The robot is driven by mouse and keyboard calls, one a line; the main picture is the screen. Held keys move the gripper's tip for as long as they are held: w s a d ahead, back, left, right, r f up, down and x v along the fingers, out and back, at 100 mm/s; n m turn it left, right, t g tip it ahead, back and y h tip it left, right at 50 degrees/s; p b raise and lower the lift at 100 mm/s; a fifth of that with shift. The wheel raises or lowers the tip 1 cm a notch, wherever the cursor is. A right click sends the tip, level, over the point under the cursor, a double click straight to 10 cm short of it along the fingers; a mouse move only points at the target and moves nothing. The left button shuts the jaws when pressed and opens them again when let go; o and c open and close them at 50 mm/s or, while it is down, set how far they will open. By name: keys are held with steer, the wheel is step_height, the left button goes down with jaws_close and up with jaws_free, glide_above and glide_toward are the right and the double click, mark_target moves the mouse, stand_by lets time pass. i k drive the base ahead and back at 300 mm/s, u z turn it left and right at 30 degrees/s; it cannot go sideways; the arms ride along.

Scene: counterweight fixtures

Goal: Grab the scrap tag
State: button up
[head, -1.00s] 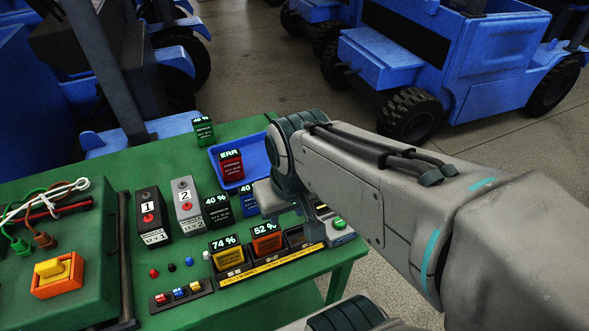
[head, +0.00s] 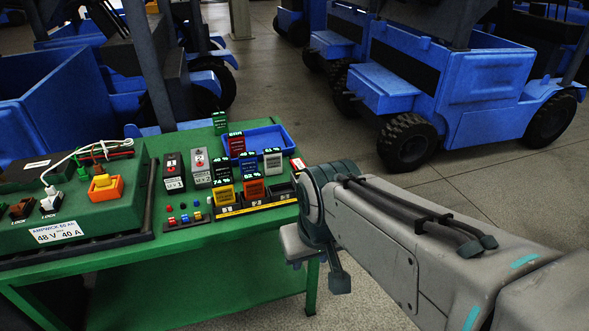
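No piece is clearly readable as the scrap tag. A small red-and-white piece (head: 298,164) shows at the table's right edge, partly behind my arm; I cannot tell whether it is the tag. My gripper (head: 319,274) hangs off the front right edge of the green table (head: 180,240), pointing down. Its dark fingers look apart, with nothing seen between them. It is clear of the battery blocks and the red-and-white piece.
A blue tray (head: 263,139) holds a red block marked ERR (head: 236,145). A charger rack (head: 247,207) holds a yellow block (head: 225,195) and an orange one (head: 254,188). A green charger box (head: 75,200) stands left. Blue trucks (head: 470,90) stand behind.

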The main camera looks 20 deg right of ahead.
mark_target(297, 164)
steer(key=z, duration=0.85)
steer(key=i, duration=1.35)
steer(key=u, duration=0.85)
steer(key=k, duration=1)
steer(key=u, duration=1.2)
steer(key=i, duration=0.7)
steer(key=z, duration=1)
